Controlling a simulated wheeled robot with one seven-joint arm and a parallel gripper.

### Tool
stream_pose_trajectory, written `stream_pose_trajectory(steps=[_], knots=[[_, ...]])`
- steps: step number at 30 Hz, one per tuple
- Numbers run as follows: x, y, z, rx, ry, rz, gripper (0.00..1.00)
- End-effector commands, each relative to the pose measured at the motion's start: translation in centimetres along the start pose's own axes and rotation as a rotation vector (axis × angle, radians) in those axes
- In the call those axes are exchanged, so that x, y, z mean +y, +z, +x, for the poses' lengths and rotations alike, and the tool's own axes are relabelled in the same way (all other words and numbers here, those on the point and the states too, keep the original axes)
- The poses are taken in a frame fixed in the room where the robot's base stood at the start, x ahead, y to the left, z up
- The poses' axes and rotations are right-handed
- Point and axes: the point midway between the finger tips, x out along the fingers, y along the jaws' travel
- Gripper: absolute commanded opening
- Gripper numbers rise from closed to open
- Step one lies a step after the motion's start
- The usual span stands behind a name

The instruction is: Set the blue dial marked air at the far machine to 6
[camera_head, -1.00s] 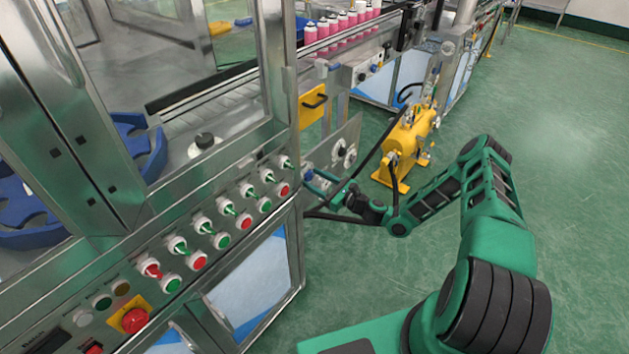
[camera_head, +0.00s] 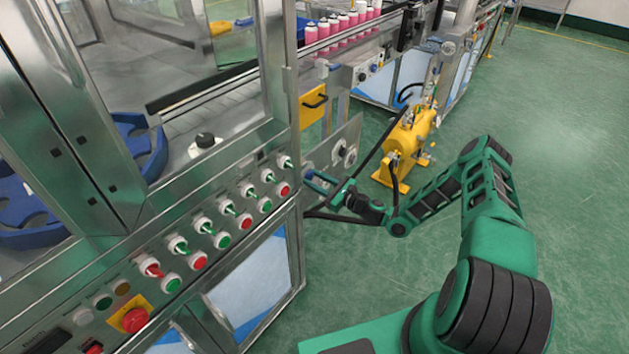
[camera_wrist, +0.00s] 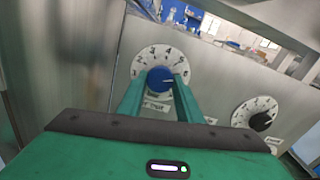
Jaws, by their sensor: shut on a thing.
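The blue dial (camera_wrist: 160,79) sits on a round white scale plate (camera_wrist: 143,60) on the far machine's metal panel in the wrist view. The numbers 2 to 5 run over the top of the scale. A white line on the dial points to the right, toward the part of the scale by the right finger, and the number there is hard to read. My gripper (camera_wrist: 160,90) has one green finger on each side of the dial and is shut on it.
A second dial with a black knob (camera_wrist: 260,122) is to the right on the same panel. In the head view a yellow tank unit (camera_head: 406,143) stands near my arm. The near control panel (camera_head: 215,222) carries several switches. Green floor (camera_head: 570,120) is clear on the right.

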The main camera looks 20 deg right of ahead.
Motion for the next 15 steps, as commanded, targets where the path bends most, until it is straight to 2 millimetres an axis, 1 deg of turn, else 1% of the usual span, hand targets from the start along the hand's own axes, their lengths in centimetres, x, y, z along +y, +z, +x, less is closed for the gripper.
stream_pose_trajectory(steps=[2, 3, 5, 6, 15], knots=[[-0.32, -0.01, -0.07, 0.000, -0.006, -0.002, 0.10], [-0.33, 0.00, -0.07, 0.000, -0.006, -0.002, 0.34], [-0.32, -0.02, -0.07, 0.000, -0.006, -0.002, 0.49], [-0.30, -0.02, -0.06, 0.000, -0.006, -0.001, 0.51], [-0.19, -0.02, -0.21, 0.001, -0.004, 0.000, 0.51]])
